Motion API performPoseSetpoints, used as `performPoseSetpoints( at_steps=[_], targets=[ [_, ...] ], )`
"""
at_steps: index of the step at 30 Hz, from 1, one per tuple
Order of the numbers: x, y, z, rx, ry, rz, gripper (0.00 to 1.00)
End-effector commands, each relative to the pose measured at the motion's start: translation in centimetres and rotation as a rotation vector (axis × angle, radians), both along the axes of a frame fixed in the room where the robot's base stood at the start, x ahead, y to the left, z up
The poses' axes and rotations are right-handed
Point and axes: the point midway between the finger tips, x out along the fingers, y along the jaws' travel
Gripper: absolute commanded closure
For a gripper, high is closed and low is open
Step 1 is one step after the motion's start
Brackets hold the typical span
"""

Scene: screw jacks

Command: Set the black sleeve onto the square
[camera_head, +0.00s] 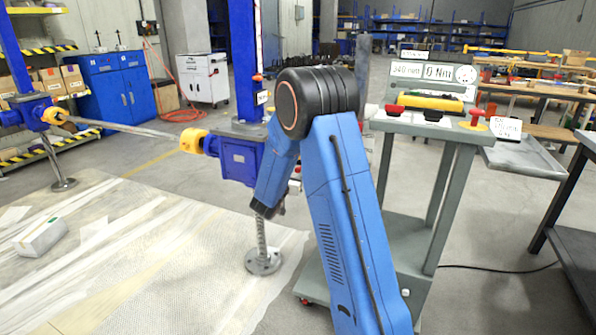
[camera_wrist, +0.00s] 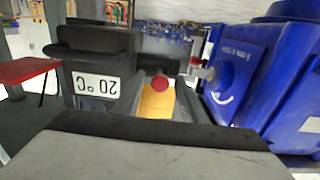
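I cannot single out the black sleeve for certain in either view. A blue gearbox (camera_head: 238,160) of the screw jack stands left of my blue arm, and a blue housing fills the right of the wrist view (camera_wrist: 285,75). A short pale metal stub (camera_wrist: 202,70) sticks out of its left side, with a red round end (camera_wrist: 160,83) close to it on the left; I cannot tell whether the stub is square. My gripper is beside the gearbox, mostly hidden behind my arm in the head view.
A grey cart (camera_head: 455,135) to the right carries red and black knobs, a yellow tool (camera_head: 430,102) and a 0 Nm display (camera_head: 438,72). A threaded spindle on a round foot (camera_head: 263,262) stands on the pale floor sheet. A dark 20 °C block (camera_wrist: 95,60) is close to the wrist camera.

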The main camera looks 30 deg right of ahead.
Motion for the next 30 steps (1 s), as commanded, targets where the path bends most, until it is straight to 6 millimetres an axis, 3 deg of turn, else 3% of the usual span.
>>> performPoseSetpoints(
  at_steps=[13,18,24,30],
  targets=[
    [0.6,-0.8,0.0,-0.001,0.001,0.001,0.62],
    [0.6,-0.8,0.0,-0.001,0.001,0.001,1.00],
    [1.0,-0.4,0.0,-0.001,0.001,0.001,1.00],
    [4.0,2.0,-0.1,0.000,0.000,0.003,1.00]
  ],
)
